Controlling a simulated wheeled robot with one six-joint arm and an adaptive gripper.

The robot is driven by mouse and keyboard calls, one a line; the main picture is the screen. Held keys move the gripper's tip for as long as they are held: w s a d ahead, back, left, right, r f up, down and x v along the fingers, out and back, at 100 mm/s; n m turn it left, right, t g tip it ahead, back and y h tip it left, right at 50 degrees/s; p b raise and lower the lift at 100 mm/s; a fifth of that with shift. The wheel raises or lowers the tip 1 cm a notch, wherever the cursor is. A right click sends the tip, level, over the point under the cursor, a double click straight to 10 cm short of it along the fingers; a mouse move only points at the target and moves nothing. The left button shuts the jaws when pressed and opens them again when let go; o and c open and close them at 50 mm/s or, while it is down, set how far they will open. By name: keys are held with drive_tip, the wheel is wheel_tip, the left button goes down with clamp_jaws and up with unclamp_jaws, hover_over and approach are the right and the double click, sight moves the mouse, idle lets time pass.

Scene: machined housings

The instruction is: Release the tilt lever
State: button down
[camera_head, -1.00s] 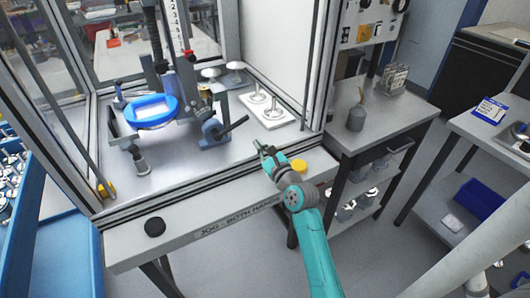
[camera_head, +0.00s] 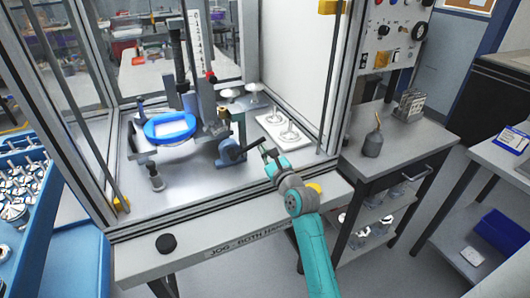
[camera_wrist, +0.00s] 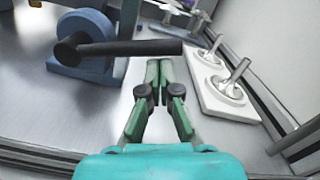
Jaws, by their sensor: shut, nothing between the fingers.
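The tilt lever is a black bar (camera_wrist: 125,48) on a round blue-grey hub (camera_wrist: 82,50) in the wrist view. It points right, its free end just beyond my fingertips. In the head view the lever (camera_head: 248,146) rises to the right from its hub (camera_head: 228,152), at the right of the fixture. My gripper (camera_wrist: 158,64) is shut and empty, its green fingertips close to the near side of the lever's outer part. I cannot tell whether they touch it. In the head view my gripper (camera_head: 267,151) is just right of and below the lever's end.
A blue oval ring (camera_head: 170,127) sits on the fixture left of the lever. A white plate with metal pegs (camera_wrist: 225,98) lies to the right. The enclosure's right frame post (camera_head: 335,90) stands beyond it. A yellow button (camera_head: 315,187) and a black one (camera_head: 166,244) are on the front ledge.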

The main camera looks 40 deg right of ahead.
drive_tip(key=shift+r, duration=0.1)
drive_tip(key=a+r+n, duration=0.1)
drive_tip(key=r+n, duration=0.1)
drive_tip(key=n, duration=0.1)
drive_tip(key=w+a+r+n, duration=0.1)
drive_tip(key=a+r+n, duration=0.1)
drive_tip(key=r+n, duration=0.1)
drive_tip(key=a+r+n, duration=0.2)
drive_tip(key=n, duration=0.3)
drive_tip(key=shift+w+r+y, duration=0.15)
drive_tip(key=shift+w+y, duration=0.05)
drive_tip(key=shift+y, duration=0.2)
drive_tip(key=shift+w+a+r+n, duration=0.25)
drive_tip(key=shift+a+n, duration=0.35)
drive_tip(key=shift+n, duration=0.35)
drive_tip(key=shift+w+a+r+n, duration=0.1)
drive_tip(key=shift+a+r+n, duration=0.1)
drive_tip(key=shift+a+n, duration=0.6)
drive_tip(key=shift+d+n, duration=0.15)
drive_tip(key=shift+n, duration=0.1)
drive_tip(key=shift+d, duration=0.1)
